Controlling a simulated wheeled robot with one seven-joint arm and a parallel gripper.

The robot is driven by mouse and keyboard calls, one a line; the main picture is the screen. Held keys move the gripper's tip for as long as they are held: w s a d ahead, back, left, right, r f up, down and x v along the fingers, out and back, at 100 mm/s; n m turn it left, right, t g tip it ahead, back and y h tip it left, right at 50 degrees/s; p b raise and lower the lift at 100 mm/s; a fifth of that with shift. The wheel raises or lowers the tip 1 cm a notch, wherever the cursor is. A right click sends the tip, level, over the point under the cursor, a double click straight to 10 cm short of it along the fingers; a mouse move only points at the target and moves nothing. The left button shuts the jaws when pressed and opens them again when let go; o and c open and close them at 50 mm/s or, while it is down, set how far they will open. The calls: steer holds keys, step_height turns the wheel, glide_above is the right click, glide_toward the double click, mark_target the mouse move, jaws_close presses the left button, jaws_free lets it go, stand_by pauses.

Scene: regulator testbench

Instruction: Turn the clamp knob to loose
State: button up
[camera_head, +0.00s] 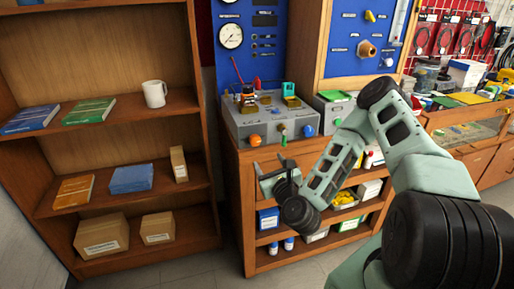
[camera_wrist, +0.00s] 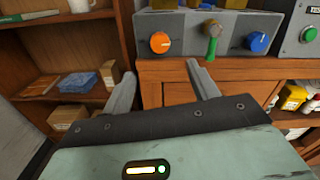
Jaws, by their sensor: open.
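The grey testbench unit (camera_head: 265,122) stands on a wooden cabinet. Its front carries an orange knob (camera_wrist: 160,42) on the left, a green-handled lever (camera_wrist: 212,45) in the middle and a blue knob (camera_wrist: 259,42) on the right. The orange knob (camera_head: 255,140) and blue knob (camera_head: 308,131) also show in the head view. I cannot read which one is the clamp knob. My gripper (camera_wrist: 161,73) is open and empty, its fingers apart below the orange knob and the lever, touching neither. In the head view my gripper (camera_head: 271,167) is in front of the cabinet, below the unit's front.
A blue gauge panel (camera_head: 250,45) rises behind the unit. A bookshelf (camera_head: 110,188) with books, boxes and a white mug (camera_head: 154,94) stands at the left. Another grey box (camera_wrist: 302,30) is right of the unit. The cabinet's shelves hold bottles and bins.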

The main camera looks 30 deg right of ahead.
mark_target(256, 141)
steer(key=b+x, duration=0.1)
steer(key=b, duration=0.2)
steer(key=b+x, duration=0.1)
steer(key=b, duration=0.2)
steer(key=b+x, duration=0.1)
steer(key=b, duration=0.2)
steer(key=shift+w+d+f, duration=0.1)
steer(key=shift+d+f, duration=0.1)
steer(key=shift+f, duration=0.05)
steer(key=b, duration=0.4)
steer(key=shift+w+a, duration=0.1)
steer(key=shift+w, duration=0.05)
steer(key=x, duration=0.8)
steer(key=shift+w+r, duration=0.25)
steer(key=shift+w, duration=0.1)
steer(key=c, duration=1)
